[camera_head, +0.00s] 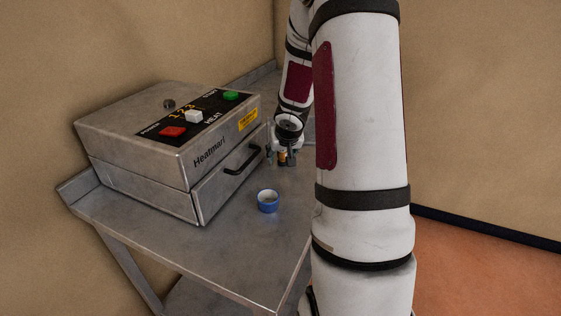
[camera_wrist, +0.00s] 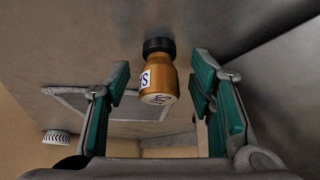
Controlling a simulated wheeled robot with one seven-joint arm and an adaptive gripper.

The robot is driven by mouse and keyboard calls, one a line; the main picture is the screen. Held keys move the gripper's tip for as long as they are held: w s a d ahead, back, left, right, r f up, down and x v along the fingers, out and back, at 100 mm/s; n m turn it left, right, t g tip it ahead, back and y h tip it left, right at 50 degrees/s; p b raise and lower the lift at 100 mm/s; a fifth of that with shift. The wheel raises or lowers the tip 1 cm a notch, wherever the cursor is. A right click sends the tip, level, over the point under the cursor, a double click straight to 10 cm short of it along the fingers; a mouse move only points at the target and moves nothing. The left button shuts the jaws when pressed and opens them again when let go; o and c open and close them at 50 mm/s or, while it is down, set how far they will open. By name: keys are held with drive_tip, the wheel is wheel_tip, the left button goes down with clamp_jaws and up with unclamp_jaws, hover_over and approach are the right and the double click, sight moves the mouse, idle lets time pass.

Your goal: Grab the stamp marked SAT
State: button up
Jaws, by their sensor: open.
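An orange-brown, bottle-shaped stamp with a black end (camera_wrist: 154,80) stands between the fingers of my gripper (camera_wrist: 160,88) in the wrist view. A white label on its side shows part of an S; the rest of the word is turned away. Its near end face carries a pale round mark that I cannot read. My gripper is open, with a green-padded finger on each side and visible gaps to the stamp. In the head view my gripper (camera_head: 281,157) is low over the metal table, right of the steel box, and only a bit of orange shows between its fingers.
The steel Heatmart box (camera_head: 150,190), with buttons and a front handle (camera_head: 243,160), fills the table's left and back. A blue cup (camera_head: 268,203) stands on the metal table (camera_head: 240,250) nearer the front. A white ribbed object (camera_wrist: 56,137) shows in the wrist view.

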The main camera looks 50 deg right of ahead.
clamp_jaws()
drive_tip(key=shift+r, duration=0.2)
